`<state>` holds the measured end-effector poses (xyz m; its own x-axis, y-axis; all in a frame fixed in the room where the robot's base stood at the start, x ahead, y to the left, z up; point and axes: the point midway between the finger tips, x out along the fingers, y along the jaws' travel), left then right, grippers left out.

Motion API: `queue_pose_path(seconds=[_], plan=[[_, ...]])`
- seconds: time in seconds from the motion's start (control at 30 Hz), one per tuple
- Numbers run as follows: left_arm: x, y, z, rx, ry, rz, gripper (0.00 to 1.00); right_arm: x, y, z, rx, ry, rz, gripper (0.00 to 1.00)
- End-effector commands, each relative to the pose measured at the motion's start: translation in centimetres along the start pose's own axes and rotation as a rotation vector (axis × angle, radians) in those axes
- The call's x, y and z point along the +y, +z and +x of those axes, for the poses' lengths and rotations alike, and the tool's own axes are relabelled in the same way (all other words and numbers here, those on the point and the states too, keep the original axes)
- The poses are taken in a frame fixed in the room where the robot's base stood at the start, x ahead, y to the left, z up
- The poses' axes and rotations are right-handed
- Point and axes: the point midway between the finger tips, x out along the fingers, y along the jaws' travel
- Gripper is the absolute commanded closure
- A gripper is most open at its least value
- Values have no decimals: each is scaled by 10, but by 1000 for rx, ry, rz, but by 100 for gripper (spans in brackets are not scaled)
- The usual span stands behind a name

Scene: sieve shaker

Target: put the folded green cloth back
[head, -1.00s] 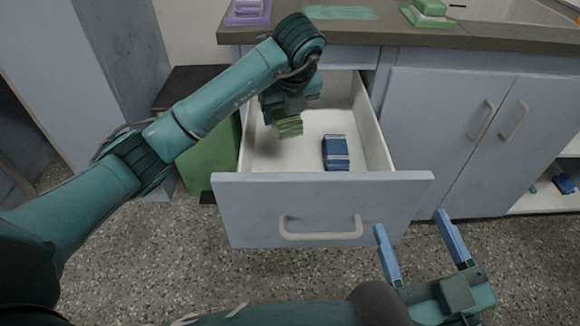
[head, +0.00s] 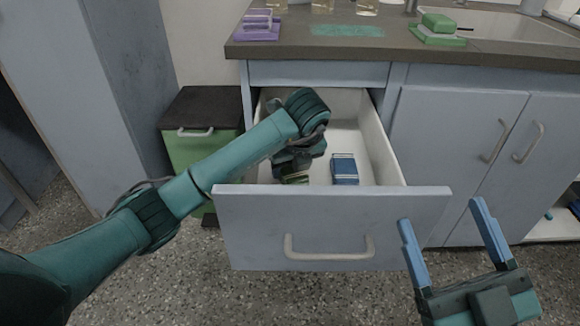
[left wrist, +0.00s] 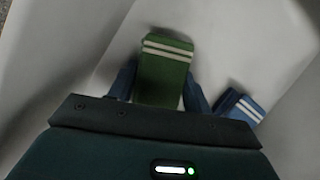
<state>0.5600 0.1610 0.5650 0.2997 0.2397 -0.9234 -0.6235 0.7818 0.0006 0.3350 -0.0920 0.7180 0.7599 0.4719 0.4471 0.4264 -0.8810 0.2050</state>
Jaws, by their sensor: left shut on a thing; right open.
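The folded green cloth (left wrist: 165,70) has two white stripes and lies between the fingers of my left gripper (left wrist: 160,90) in the left wrist view. In the head view the left gripper (head: 294,172) is down inside the open drawer (head: 332,222), mostly hidden by my own wrist. Only a bit of the green cloth (head: 294,180) shows there. I cannot tell whether it touches the drawer floor. A folded blue cloth (head: 344,169) with pale stripes lies in the drawer to the right; it also shows in the left wrist view (left wrist: 238,106). My right gripper (head: 438,211) is open and empty in front of the drawer.
The countertop (head: 400,48) above holds a purple item (head: 258,28), a teal mat (head: 347,31) and a green block on a green tray (head: 437,34). A green bin (head: 190,148) with a dark lid stands left of the drawer. Closed cupboard doors (head: 455,150) are to the right.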

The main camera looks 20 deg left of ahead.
Motion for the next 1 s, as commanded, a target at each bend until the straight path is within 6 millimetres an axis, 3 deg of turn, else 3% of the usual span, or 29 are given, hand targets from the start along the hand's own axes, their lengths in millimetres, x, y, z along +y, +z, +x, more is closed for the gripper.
queue_pose_path(seconds=[0.07,0.1,0.33,0.67,0.73,1.0], plan=[[0,0,2,0,1,0,69,0,0,0,2,0,-1,28],[0,0,1,0,1,0,48,0,0,0,4,0,-2,28],[0,0,1,0,1,0,29,0,0,0,3,0,-2,28],[0,1,-6,-1,0,0,29,1,-3,2,0,0,0,28],[0,2,-15,-2,0,0,29,2,-5,4,-9,0,8,28],[0,4,-75,-4,-3,1,29,-15,21,-20,-239,28,145,28]])
